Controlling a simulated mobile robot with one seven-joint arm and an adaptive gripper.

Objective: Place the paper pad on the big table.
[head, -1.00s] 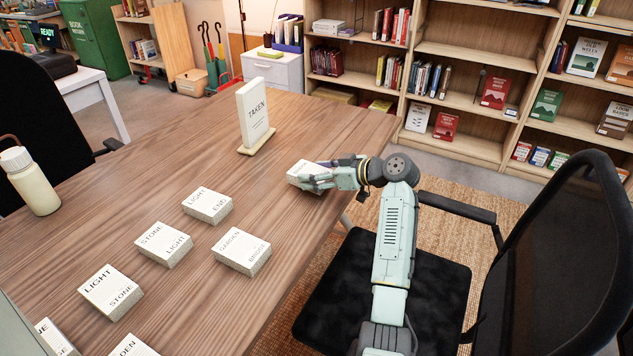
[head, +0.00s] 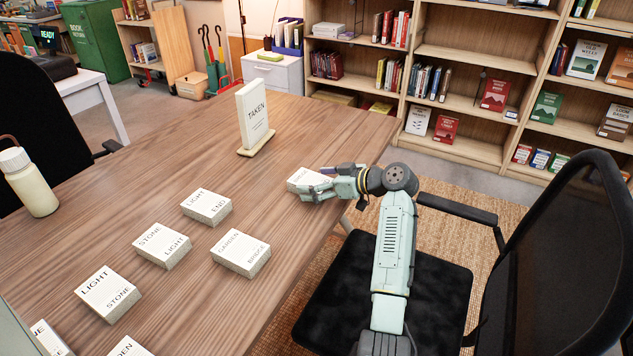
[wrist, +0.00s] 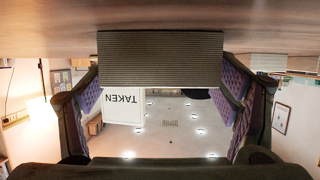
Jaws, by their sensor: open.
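A white paper pad (head: 305,179) with printed lettering lies flat on the big wooden table (head: 330,120), near its right edge. My gripper (head: 317,182) reaches over that edge from the right, its fingers around the pad's near end. In the wrist view, which is upside down, the pad shows its grey, ridged side (wrist: 160,60) between my two open fingers (wrist: 163,92), against the tabletop. The fingers stand at either side of it; whether they touch it I cannot tell. Part of the pad is hidden by the fingers in the head view.
Several similar lettered pads lie to the left, the closest marked GARDEN BRIDGE (head: 241,252). A TAKEN sign (head: 255,118) stands behind my gripper. A cream bottle (head: 28,182) stands at the far left. A black chair (head: 400,300) sits below my arm.

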